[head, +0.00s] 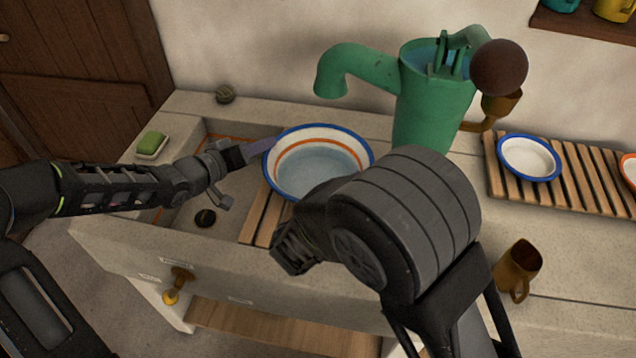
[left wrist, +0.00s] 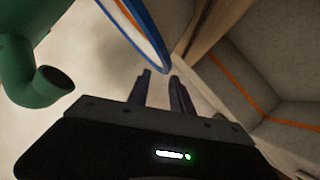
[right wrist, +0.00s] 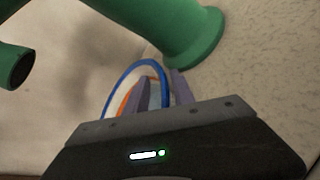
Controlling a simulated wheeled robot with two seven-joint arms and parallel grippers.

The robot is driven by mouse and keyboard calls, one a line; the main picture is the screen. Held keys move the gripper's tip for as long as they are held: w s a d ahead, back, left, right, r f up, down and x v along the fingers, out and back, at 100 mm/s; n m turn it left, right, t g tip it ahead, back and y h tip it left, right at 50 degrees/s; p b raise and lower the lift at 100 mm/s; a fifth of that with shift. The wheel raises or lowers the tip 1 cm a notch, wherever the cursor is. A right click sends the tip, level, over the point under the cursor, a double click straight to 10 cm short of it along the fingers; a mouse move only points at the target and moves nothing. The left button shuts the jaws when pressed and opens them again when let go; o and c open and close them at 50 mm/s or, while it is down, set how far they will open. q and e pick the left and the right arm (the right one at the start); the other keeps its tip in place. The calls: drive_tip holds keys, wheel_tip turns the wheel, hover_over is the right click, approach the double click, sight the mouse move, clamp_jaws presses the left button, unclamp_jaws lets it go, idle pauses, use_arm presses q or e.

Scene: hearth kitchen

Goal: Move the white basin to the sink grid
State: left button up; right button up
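The white basin (head: 319,160), with a blue rim and an orange band, is at the sink grid (head: 262,218), whose wooden slats show below its left side. I cannot tell whether it rests fully on them. My left gripper (head: 262,148) is at the basin's left rim; in the left wrist view its fingers (left wrist: 163,90) are apart, with the rim (left wrist: 150,42) just beyond the tips. My right gripper is mostly hidden behind my right arm in the head view. In the right wrist view its fingers (right wrist: 160,92) are apart, with the basin's rim (right wrist: 135,68) passing between them.
A green pump (head: 430,100) stands behind the basin, its spout reaching left. A slatted rack (head: 580,185) with a smaller blue-rimmed bowl (head: 529,158) is at right. A brown mug (head: 518,268) stands front right. A green soap (head: 151,143) lies at left.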

use_arm(q)
drive_tip(key=v, duration=0.8)
drive_tip(key=shift+s, duration=0.25)
drive_tip(key=shift+a+r, duration=0.15)
use_arm(e)
drive_tip(key=v, duration=1.2)
